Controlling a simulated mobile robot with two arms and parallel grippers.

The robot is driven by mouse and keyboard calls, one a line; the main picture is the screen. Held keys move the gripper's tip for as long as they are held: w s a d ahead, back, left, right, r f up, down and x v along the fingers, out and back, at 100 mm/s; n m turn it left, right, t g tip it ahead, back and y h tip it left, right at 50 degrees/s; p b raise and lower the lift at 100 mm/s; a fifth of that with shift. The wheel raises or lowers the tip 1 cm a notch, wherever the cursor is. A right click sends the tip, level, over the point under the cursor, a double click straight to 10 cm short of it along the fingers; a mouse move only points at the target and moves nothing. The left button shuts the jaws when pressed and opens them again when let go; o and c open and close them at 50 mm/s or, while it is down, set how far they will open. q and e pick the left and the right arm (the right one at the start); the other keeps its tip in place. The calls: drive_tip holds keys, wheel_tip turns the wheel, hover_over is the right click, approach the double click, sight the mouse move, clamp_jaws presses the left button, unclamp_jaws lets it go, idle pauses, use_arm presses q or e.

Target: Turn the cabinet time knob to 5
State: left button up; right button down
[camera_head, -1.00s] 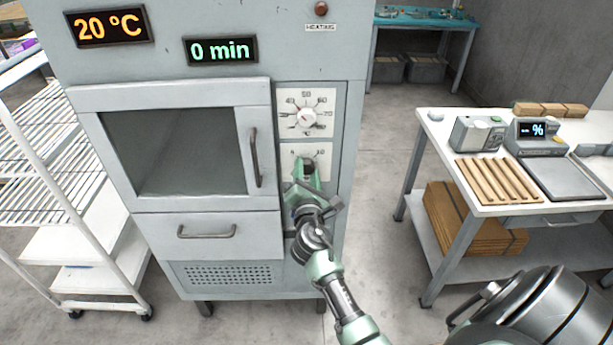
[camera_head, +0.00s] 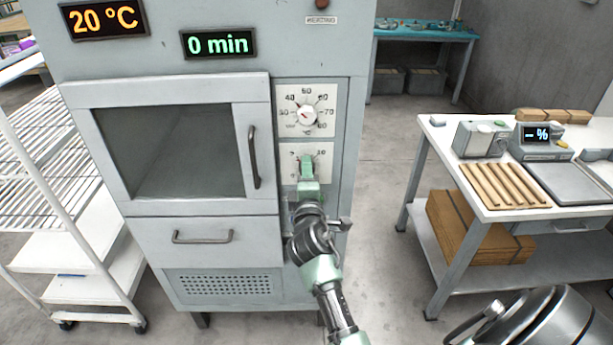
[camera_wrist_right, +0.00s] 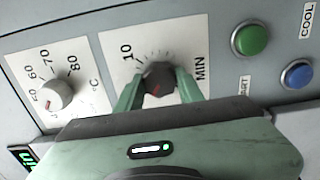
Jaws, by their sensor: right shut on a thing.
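The cabinet (camera_head: 210,250) stands in front of me with two white dial plates on its right side. The lower dial, marked MIN, has the dark time knob (camera_wrist_right: 159,82) with a red pointer mark; in the head view my gripper hides most of it. My right gripper (camera_head: 306,168) is at this dial, and in the right wrist view its green fingers (camera_wrist_right: 157,92) sit on both sides of the knob, shut on it. The time display (camera_head: 219,44) reads 0 min. My left gripper is not in view.
The temperature knob (camera_head: 306,115) is just above, and the temperature display (camera_head: 104,18) reads 20 °C. A green button (camera_wrist_right: 250,39) and a blue button (camera_wrist_right: 297,74) are near the time dial. A white rack stands left, a worktable (camera_head: 440,150) right.

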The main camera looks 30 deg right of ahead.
drive_tip(key=shift+f+m, duration=0.1)
drive_tip(key=shift+m, duration=0.5)
drive_tip(key=c, duration=0.9)
unclamp_jaws()
